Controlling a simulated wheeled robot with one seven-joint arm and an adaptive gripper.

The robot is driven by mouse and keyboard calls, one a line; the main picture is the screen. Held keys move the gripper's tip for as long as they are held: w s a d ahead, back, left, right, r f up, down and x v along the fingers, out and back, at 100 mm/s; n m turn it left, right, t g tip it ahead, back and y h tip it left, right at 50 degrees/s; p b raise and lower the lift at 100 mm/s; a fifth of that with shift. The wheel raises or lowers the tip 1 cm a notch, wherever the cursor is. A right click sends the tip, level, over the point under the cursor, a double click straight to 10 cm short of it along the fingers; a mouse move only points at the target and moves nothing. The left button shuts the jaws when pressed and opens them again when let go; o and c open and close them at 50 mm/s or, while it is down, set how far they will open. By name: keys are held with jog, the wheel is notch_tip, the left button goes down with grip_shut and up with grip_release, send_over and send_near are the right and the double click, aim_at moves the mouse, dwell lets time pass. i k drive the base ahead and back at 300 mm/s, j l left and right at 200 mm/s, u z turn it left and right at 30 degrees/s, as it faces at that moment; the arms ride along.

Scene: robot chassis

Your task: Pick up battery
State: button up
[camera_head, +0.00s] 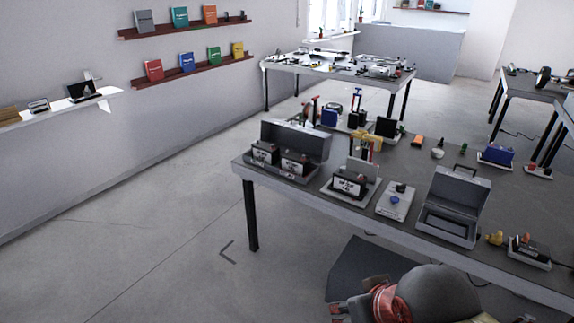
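Two dark box-shaped batteries with pale labels, a left one (265,152) and a right one (295,162), sit side by side in an open grey case (318,140) at the table's left end. A similar labelled battery (348,185) stands on a light tray just right of the case. Which one is meant cannot be told. Part of my arm, a grey dome with a red band, shows at the bottom edge, below and in front of the table. My gripper (352,298) seems to be at its left end, cut off by the frame; its fingers are unclear. It is apart from the batteries.
The long grey table (410,160) also holds a white tray with small parts (396,201), an open empty-looking grey case (452,207) and a device on a tray (528,250). A second table (340,68) stands behind. Floor to the left is clear.

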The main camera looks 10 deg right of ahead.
aim_at(299, 164)
jog(key=z, duration=1.4)
jog(key=u, duration=1.25)
jog(key=z, duration=0.4)
jog(key=i+j+z, duration=0.4)
jog(key=i, duration=0.2)
jog(key=i+j+z, duration=0.35)
jog(key=i+j, duration=0.9)
jog(key=j, duration=0.15)
